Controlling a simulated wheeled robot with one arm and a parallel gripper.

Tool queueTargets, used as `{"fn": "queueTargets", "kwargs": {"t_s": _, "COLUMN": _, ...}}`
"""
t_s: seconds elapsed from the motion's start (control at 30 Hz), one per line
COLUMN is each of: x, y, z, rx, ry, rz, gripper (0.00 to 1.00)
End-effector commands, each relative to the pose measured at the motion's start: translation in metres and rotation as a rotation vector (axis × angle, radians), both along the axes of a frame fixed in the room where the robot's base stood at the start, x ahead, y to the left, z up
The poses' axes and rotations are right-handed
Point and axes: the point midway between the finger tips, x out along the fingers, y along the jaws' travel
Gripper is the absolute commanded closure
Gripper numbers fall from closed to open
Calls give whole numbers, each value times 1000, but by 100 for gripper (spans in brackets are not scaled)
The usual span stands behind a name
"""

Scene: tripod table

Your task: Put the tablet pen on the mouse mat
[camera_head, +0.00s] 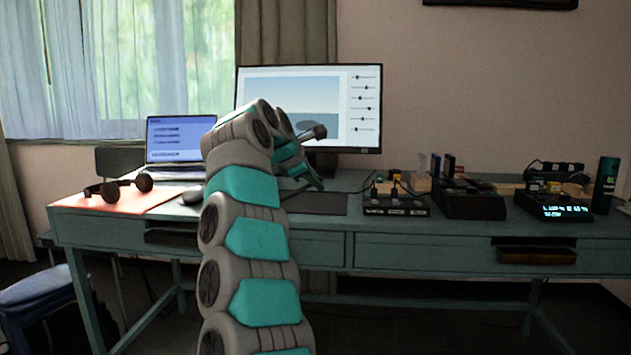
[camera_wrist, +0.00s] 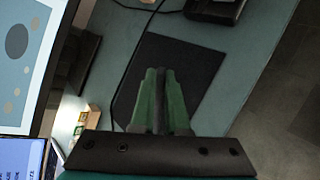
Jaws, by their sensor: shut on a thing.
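The mouse mat (camera_head: 325,204) is a dark flat rectangle on the desk in front of the monitor, partly hidden by my arm. In the wrist view the mat (camera_wrist: 200,60) lies beyond and beneath the fingertips. My gripper (camera_wrist: 161,74) has green fingers, shut on a thin dark thing between them, which I take to be the tablet pen (camera_wrist: 160,98). In the head view my gripper (camera_head: 316,184) points down over the mat's back part. The pen cannot be made out there. Whether it touches the mat, I cannot tell.
A monitor (camera_head: 360,105) stands behind the mat. Left are a laptop (camera_head: 180,138), headphones (camera_head: 118,187) on an orange mat (camera_head: 90,202) and a dark mouse (camera_head: 192,197). Right are a box of small items (camera_head: 396,207), dark devices (camera_head: 470,203) and a lit display (camera_head: 566,211). A cable runs beside the mat.

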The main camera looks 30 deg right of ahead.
Motion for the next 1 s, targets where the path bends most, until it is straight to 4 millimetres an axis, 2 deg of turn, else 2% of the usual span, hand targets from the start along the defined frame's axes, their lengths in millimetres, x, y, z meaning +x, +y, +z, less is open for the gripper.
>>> {"fn": "queueTargets", "kwargs": {"t_s": 0.17, "x": 0, "y": 0, "z": 0, "rx": 0, "ry": 0, "rz": 0, "gripper": 100}}
{"fn": "queueTargets", "kwargs": {"t_s": 0.2, "x": 0, "y": 0, "z": 0, "rx": 0, "ry": 0, "rz": 0, "gripper": 85}}
{"fn": "queueTargets", "kwargs": {"t_s": 0.5, "x": 0, "y": 0, "z": 0, "rx": 0, "ry": 0, "rz": 0, "gripper": 53}}
{"fn": "queueTargets", "kwargs": {"t_s": 0.67, "x": 0, "y": 0, "z": 0, "rx": 0, "ry": 0, "rz": 0, "gripper": 53}}
{"fn": "queueTargets", "kwargs": {"t_s": 0.8, "x": 0, "y": 0, "z": 0, "rx": 0, "ry": 0, "rz": 0, "gripper": 38}}
{"fn": "queueTargets", "kwargs": {"t_s": 1.0, "x": 0, "y": 0, "z": 0, "rx": 0, "ry": 0, "rz": 0, "gripper": 38}}
